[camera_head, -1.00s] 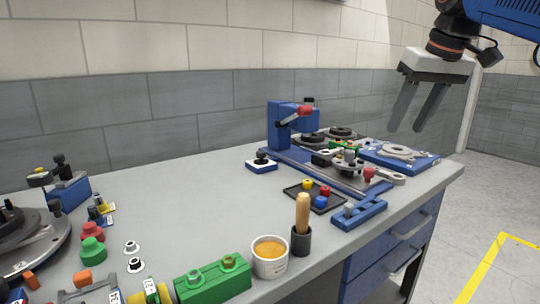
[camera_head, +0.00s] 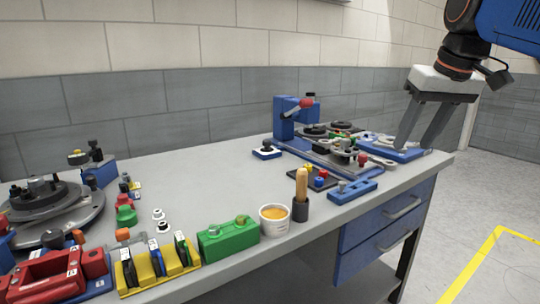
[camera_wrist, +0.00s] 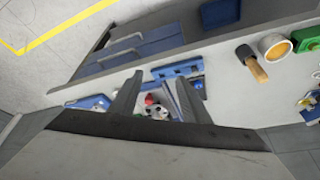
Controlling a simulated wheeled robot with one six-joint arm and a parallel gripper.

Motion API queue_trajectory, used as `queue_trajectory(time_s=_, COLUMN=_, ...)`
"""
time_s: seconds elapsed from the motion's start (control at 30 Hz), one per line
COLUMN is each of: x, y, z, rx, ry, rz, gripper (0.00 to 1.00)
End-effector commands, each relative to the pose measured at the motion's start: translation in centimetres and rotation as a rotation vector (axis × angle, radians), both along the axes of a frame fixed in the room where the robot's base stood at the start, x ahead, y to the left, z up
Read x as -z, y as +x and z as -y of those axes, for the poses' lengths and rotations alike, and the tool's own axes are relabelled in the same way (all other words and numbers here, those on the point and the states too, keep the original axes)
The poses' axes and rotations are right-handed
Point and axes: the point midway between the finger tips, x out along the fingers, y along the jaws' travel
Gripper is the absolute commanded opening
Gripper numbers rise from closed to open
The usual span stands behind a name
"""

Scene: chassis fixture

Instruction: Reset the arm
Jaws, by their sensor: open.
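My gripper (camera_head: 424,122) hangs from my arm at the upper right in the head view. Its two dark fingers point down and are apart, with nothing between them. It is in the air above the right end of the workbench (camera_head: 215,168), near the blue plate at the back right. In the wrist view my gripper (camera_wrist: 152,88) also shows spread fingers, with bench items beyond them.
A blue fixture (camera_head: 285,118) with a red-handled clamp stands at the back of the bench. A cup (camera_head: 274,224), a wooden-handled brush (camera_head: 301,186), a green block (camera_head: 228,240) and a red vise (camera_head: 58,275) line the front. Open floor lies right.

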Motion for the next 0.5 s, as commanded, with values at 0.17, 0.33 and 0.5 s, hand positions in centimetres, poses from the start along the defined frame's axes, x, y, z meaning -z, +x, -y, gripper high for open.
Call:
queue_trajectory(time_s=0.17, x=3.2, y=-1.8, z=-0.4, rx=0.014, ry=-0.003, rz=-0.001, gripper=0.43)
queue_trajectory(time_s=0.33, x=7.6, y=-4.1, z=-0.9, rx=0.032, ry=-0.007, rz=0.001, gripper=0.43)
queue_trajectory(time_s=0.5, x=15.0, y=-8.0, z=-1.5, rx=0.056, ry=-0.015, rz=0.006, gripper=0.43)
